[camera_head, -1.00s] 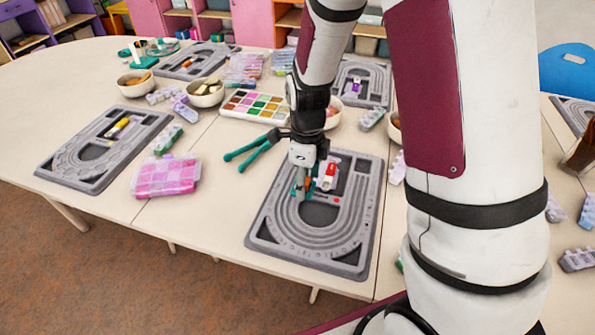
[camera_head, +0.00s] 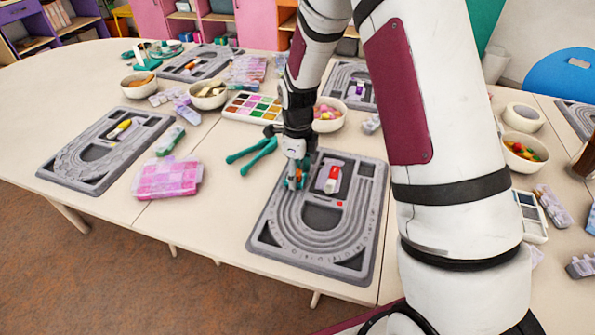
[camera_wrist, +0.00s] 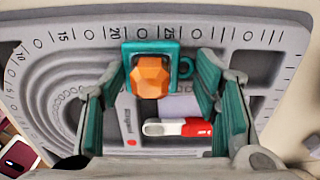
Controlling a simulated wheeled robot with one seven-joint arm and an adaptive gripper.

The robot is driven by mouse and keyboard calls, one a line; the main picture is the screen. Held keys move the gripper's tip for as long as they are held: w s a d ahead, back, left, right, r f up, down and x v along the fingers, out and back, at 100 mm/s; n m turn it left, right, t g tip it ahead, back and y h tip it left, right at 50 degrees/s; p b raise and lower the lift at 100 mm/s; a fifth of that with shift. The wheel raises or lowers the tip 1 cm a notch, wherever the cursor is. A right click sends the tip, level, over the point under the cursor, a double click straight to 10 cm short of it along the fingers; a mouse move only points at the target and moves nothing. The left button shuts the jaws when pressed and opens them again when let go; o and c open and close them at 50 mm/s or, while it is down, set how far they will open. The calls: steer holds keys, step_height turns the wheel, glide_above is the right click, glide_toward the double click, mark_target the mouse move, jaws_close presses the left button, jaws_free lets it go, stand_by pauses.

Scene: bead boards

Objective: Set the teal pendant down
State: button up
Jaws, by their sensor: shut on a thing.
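The teal pendant (camera_wrist: 129,78) is a square teal frame with an orange faceted stone and a small loop on its right. It shows small in the head view, with an orange spot (camera_head: 299,175). My gripper (camera_wrist: 160,77) has its two teal-padded fingers on either side of the pendant and is shut on it. In the head view my gripper (camera_head: 296,178) points down over the left side of the grey bead board (camera_head: 262,240). I cannot tell whether the pendant touches the board.
A red-and-white tube (camera_wrist: 178,127) lies in a board recess near my gripper. Teal pliers (camera_head: 252,150) lie just left of the board. A pink bead box (camera_head: 168,178) sits farther left. A bowl of beads (camera_head: 327,115) stands behind.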

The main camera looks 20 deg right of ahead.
steer(key=shift+f, duration=0.15)
steer(key=o, duration=1.1)
steer(key=s+r+n+p, duration=0.1)
steer(key=s+r+n, duration=0.15)
steer(key=r, duration=0.75)
steer(key=s+r+n, duration=0.2)
steer(key=s+r, duration=0.1)
steer(key=r, duration=0.7)
steer(key=s+r+n+t, duration=0.1)
steer(key=s+r+n, duration=0.1)
steer(key=s+n, duration=0.5)
steer(key=s+r+n, duration=0.3)
steer(key=s+n, duration=0.4)
steer(key=s, duration=0.4)
steer(key=s+r+n+t, duration=0.1)
steer(key=s+r+n, duration=0.1)
steer(key=s+n, duration=0.5)
steer(key=shift+s+d+r+t, duration=0.15)
steer(key=shift+s+d+r, duration=0.05)
steer(key=shift+s, duration=0.3)
steer(key=shift+s+d+r+t, duration=0.15)
steer(key=shift+s+r, duration=0.05)
steer(key=shift+s, duration=0.3)
